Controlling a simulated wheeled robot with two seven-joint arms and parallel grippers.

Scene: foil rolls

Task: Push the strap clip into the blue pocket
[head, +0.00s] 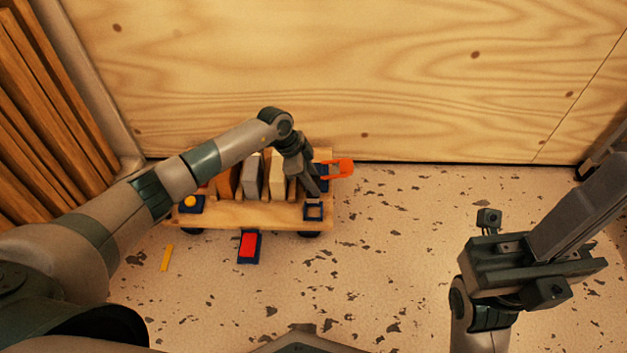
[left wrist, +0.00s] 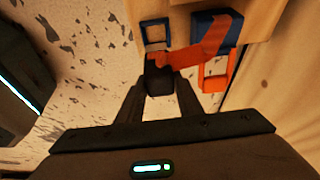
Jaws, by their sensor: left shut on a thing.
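My left gripper (head: 318,188) is over the right end of a low wooden cart (head: 270,216). In the left wrist view its fingers (left wrist: 158,88) are shut on a dark strap clip (left wrist: 160,74). The pocket also shows in the head view (head: 314,218) at the cart's front right corner. My right gripper (head: 530,262) is away to the right; its fingertips are unclear.
Several upright slabs (head: 252,176) stand on the cart. A yellow knob (head: 190,201) is at its left, and a red piece on a blue base (head: 248,246) at its front. A yellow stick (head: 166,257) lies on the floor. A wooden wall (head: 380,80) stands behind.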

